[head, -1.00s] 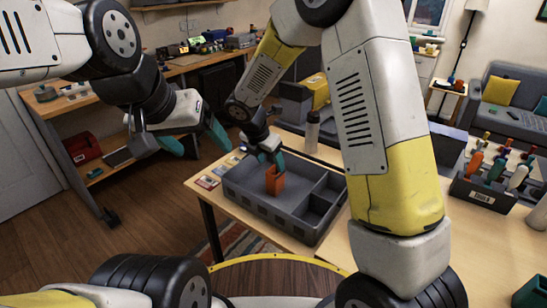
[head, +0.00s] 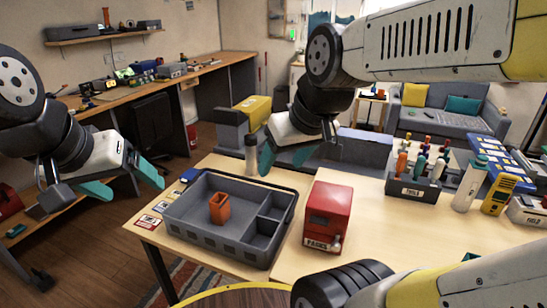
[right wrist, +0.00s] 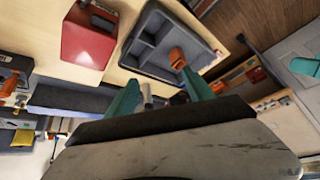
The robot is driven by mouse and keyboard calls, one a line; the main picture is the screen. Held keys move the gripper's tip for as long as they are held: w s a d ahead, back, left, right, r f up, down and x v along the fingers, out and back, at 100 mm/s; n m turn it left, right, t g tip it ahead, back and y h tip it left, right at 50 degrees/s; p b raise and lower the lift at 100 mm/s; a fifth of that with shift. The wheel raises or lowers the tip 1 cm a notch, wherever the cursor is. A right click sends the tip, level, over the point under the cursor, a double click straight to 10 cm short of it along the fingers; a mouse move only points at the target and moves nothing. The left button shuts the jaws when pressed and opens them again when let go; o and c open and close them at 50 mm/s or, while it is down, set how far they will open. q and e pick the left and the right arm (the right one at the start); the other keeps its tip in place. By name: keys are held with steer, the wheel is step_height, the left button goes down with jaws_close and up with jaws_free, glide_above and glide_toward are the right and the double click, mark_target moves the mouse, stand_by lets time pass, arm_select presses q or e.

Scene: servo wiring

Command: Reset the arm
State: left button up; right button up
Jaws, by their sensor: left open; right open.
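My left gripper (head: 128,180) hangs open and empty at the left, clear of the table. My right gripper (head: 283,157) is open and empty, raised above the back of the table behind the grey tray; its teal fingers are spread in the right wrist view (right wrist: 160,92). The grey compartment tray (head: 200,234) lies on the table. An orange part (head: 220,208) with an open top stands in its large left compartment, apart from both grippers. It also shows in the right wrist view (right wrist: 177,58). The two small right compartments look empty.
A red box (head: 327,215) stands right of the tray. A grey bottle (head: 251,155) stands behind the tray. A rack of colourful tools (head: 413,190), a white bottle (head: 469,185) and a yellow meter (head: 497,195) are at the right. Small cards (head: 148,221) lie left of the tray.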

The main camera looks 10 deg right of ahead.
steer(key=shift+s+r+m+t, duration=0.25)
steer(key=shift+s+m+t, duration=0.05)
steer(key=shift+s+m, duration=0.7)
steer(key=shift+d, duration=0.1)
stand_by(0.4)
